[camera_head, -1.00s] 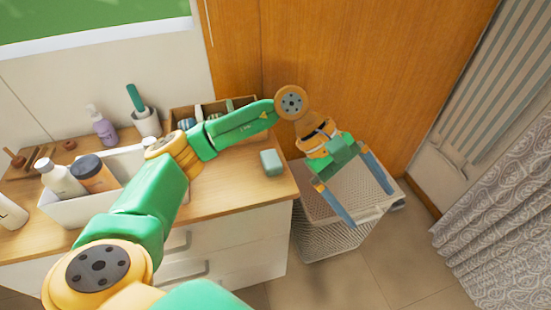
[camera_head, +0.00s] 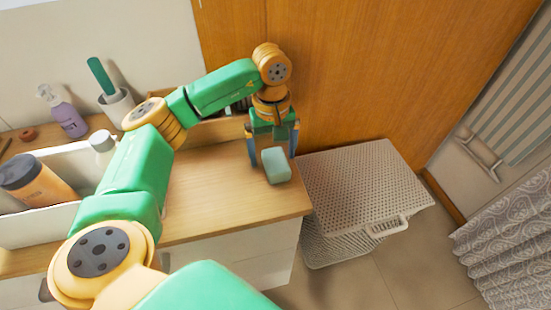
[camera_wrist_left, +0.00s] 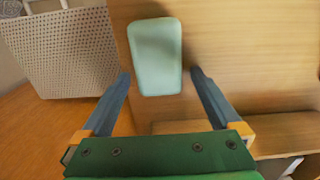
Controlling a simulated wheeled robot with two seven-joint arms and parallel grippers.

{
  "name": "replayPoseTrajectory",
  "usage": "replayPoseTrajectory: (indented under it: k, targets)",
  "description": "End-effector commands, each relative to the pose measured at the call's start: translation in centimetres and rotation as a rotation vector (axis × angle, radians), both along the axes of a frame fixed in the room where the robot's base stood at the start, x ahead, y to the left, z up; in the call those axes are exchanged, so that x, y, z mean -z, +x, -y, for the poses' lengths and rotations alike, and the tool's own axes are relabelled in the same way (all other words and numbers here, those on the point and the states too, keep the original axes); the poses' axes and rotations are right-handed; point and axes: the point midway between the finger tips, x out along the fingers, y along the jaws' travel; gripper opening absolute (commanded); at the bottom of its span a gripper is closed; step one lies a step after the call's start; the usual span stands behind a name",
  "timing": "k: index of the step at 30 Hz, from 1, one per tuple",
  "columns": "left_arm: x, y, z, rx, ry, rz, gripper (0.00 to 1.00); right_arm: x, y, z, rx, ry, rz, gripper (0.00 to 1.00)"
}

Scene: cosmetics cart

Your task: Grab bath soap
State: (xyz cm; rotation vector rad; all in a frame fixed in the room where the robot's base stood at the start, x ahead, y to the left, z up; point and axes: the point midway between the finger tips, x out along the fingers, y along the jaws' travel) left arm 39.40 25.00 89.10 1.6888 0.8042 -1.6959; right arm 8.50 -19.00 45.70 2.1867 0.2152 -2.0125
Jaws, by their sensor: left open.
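The bath soap is a pale mint-green rounded block (camera_head: 276,166) on the wooden counter near its right end. It also shows in the left wrist view (camera_wrist_left: 157,57). My left gripper (camera_head: 272,156) is open above the counter, with its fingers pointing down at the soap. In the left wrist view the fingers (camera_wrist_left: 160,78) stand apart on either side of the soap's near end, and no contact shows. The soap lies mostly beyond the fingertips there. My right gripper is not in view.
A perforated laundry basket (camera_head: 358,185) stands on the floor right of the counter. A white bin (camera_head: 45,222) with bottles, a purple spray bottle (camera_head: 64,113) and a white cup (camera_head: 117,106) stand on the left. The counter (camera_head: 225,195) in front of the soap is clear.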

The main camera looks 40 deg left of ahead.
Motion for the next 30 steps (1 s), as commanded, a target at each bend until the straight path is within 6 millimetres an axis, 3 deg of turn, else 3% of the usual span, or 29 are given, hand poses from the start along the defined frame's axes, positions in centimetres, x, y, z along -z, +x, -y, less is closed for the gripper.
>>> replayPoseTrajectory:
  k: [2,3,13,23,27,30]
  targets:
    - [0.0,0.0,0.0,0.000,0.000,0.000,0.97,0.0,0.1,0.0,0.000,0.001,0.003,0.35]
    - [0.0,0.0,0.0,0.000,-0.001,0.001,0.92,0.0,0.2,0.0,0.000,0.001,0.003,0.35]
    - [0.0,0.0,0.0,0.000,-0.001,0.000,0.03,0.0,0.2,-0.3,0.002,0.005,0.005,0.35]
    - [-0.6,0.1,0.1,0.000,-0.002,0.002,0.03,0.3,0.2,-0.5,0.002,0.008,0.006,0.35]
    - [-3.1,0.1,0.1,0.000,-0.003,0.007,0.03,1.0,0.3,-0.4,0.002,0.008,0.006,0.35]
    - [-6.2,-1.7,1.1,0.006,0.001,0.008,0.03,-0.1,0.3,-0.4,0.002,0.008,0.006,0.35]
